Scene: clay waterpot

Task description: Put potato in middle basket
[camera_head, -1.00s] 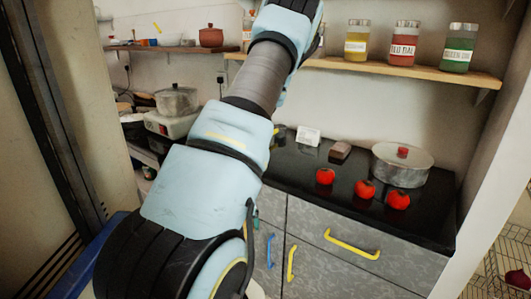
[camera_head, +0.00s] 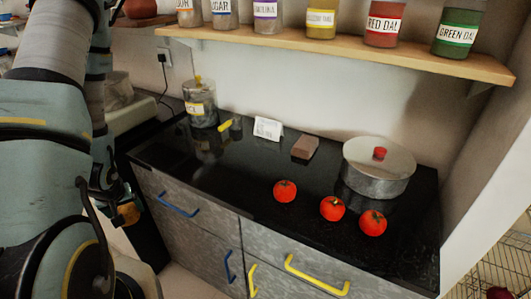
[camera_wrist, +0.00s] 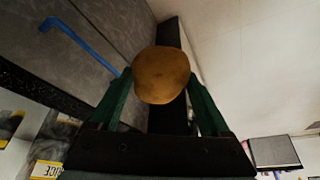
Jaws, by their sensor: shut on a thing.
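A brown, round potato (camera_wrist: 161,75) is between the two green fingers of my gripper (camera_wrist: 163,88) in the wrist view. The fingers are shut on it from both sides. In the head view the potato (camera_head: 129,213) shows low at the left, in front of the grey drawers, with my gripper (camera_head: 118,208) partly hidden behind my arm. A wire basket rack (camera_head: 466,262) stands at the far lower right of the head view, cut off by the frame edge. I cannot tell which of its baskets is the middle one.
The black counter (camera_head: 300,165) bears several red tomatoes (camera_head: 332,208), a lidded pot (camera_head: 378,172), a brown block (camera_head: 305,147), a white card (camera_head: 267,129) and a jar (camera_head: 199,103). A wooden shelf (camera_head: 350,47) with spice jars runs above. A white wall edge (camera_head: 480,200) stands before the rack.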

